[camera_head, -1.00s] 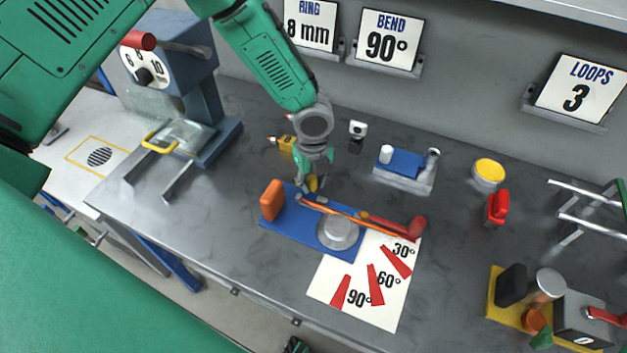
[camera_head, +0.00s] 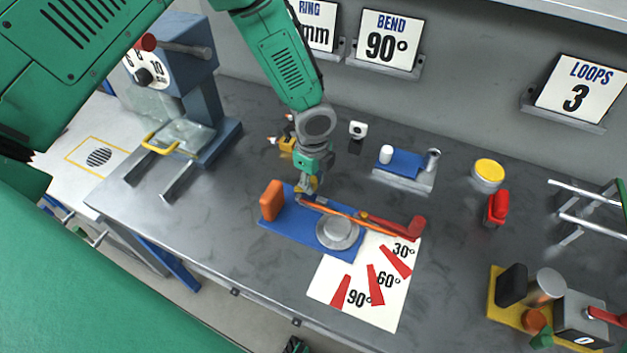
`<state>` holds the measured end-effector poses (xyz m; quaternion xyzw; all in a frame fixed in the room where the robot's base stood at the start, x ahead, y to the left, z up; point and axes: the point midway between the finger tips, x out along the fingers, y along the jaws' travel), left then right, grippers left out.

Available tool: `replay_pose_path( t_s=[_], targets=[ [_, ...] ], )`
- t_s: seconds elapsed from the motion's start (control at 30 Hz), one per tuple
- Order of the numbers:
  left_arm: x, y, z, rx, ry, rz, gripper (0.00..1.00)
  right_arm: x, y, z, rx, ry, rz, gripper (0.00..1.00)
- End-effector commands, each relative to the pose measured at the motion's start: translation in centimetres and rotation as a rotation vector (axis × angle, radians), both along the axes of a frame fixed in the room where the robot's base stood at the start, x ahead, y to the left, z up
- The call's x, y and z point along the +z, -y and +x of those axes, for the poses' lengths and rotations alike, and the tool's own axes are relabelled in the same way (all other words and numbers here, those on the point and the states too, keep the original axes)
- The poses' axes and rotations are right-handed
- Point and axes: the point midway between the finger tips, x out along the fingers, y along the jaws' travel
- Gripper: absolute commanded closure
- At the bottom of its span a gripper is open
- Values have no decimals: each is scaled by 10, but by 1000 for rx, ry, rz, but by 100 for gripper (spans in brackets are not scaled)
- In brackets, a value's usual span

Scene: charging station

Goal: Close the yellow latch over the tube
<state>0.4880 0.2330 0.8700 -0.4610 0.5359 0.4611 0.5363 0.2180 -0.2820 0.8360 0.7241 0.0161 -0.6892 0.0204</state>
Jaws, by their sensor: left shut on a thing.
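A blue bending base (camera_head: 280,229) lies on the grey bench with an orange block (camera_head: 271,200) at its left end and a round grey die (camera_head: 337,231) on it. A thin orange tube (camera_head: 345,214) lies across the base, beside a red-ended lever (camera_head: 416,227). The yellow latch (camera_head: 314,184) is at the base's back edge, near the tube's left end, and is partly hidden by my fingers. My left gripper (camera_head: 308,189) reaches down from behind and is shut on the yellow latch. Whether the latch lies over the tube cannot be told. My right gripper is not in view.
A white angle sheet (camera_head: 340,277) lies in front of the base. A blue press (camera_head: 200,90) stands at left. A blue-topped fixture (camera_head: 405,165), yellow-lidded tin (camera_head: 488,174) and red object (camera_head: 497,207) stand at right. A yellow-based device (camera_head: 507,312) is at front right.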

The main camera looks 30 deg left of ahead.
Motion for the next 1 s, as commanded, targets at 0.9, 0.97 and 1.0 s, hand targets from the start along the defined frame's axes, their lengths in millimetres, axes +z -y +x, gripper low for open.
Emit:
replay_pose_path(
  t_s=[0.9,0.97,1.0],
  targets=[
    [-1,0,-1,851,-3,3,100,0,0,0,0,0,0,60],
    [-1,-1,-1,895,-4,3,100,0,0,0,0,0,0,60],
    [-1,0,-1,923,-4,2,100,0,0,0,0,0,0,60]
  ],
)
